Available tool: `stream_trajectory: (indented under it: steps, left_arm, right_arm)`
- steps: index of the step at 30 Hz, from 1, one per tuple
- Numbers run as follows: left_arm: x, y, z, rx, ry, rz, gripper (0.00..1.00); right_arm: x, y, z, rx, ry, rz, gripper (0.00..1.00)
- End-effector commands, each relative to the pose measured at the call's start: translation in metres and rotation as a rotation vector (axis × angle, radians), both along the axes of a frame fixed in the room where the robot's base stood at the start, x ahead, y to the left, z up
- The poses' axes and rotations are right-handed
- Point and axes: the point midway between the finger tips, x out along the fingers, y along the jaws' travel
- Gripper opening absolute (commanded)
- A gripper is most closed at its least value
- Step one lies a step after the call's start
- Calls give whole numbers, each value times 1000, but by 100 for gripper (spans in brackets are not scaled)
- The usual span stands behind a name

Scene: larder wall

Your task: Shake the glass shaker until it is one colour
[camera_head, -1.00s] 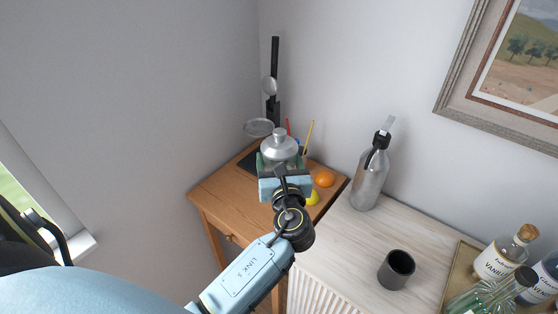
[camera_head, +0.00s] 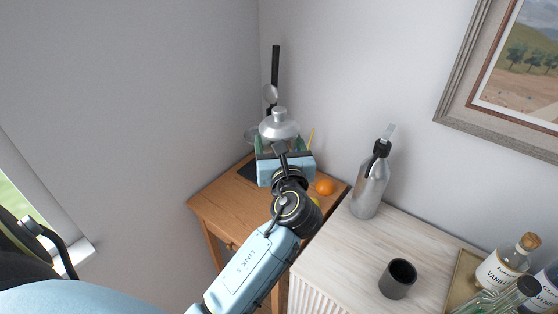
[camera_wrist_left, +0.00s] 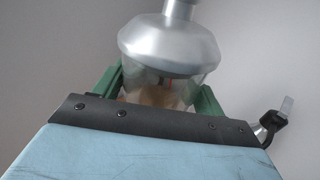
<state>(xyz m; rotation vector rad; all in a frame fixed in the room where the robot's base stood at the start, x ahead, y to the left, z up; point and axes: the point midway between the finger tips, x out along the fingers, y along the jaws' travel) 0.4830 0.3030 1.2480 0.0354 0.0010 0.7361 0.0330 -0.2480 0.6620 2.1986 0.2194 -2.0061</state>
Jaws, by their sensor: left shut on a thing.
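The glass shaker with a silver metal top (camera_head: 279,127) is held upright in my left gripper (camera_head: 285,150), above the small wooden table. In the left wrist view the shaker's domed metal lid (camera_wrist_left: 168,45) and part of its clear glass body (camera_wrist_left: 160,88) show between the two green fingers (camera_wrist_left: 160,92). The fingers are shut on the glass below the lid. Most of the body is hidden behind the gripper, so I cannot tell the colour of its contents. My right gripper is not in view.
A small wooden table (camera_head: 222,200) stands in the corner with an orange (camera_head: 325,187) on it. On the pale cabinet (camera_head: 340,255) stand a grey siphon bottle (camera_head: 369,190), a dark cup (camera_head: 397,280) and several bottles (camera_head: 497,268) at right. A framed picture (camera_head: 468,75) hangs above.

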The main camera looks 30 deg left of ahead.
Motion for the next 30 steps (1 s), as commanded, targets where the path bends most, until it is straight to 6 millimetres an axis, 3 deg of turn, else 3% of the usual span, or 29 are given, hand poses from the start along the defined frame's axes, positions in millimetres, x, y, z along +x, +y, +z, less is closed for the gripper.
stream_trajectory:
  steps: [2, 4, 6, 8, 10, 12, 14, 16, 18, 30]
  left_arm:
    - [-1, 0, -20, 4, 24, 0, 35]
    - [-1, 0, -61, 9, 32, -2, 35]
    - [0, -1, -76, 5, 20, -1, 35]
    - [1, -1, -62, -1, 4, -1, 35]
    - [0, -1, -21, -7, -10, 0, 35]
    - [0, 0, -1, -3, 0, 0, 35]
    - [0, 0, -10, 1, 17, -1, 35]
    - [-1, 0, -51, 7, 34, -1, 35]
    - [0, -1, -75, 6, 25, -2, 35]
    - [0, -1, -73, 1, 11, -2, 35]
  right_arm:
    - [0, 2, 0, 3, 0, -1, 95]
    - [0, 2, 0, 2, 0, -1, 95]
    - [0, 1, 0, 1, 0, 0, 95]
    - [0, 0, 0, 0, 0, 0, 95]
    - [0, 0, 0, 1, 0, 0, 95]
    - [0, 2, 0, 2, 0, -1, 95]
    - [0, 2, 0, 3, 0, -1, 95]
    - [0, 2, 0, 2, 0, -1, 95]
    - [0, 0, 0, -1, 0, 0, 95]
    - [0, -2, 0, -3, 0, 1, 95]
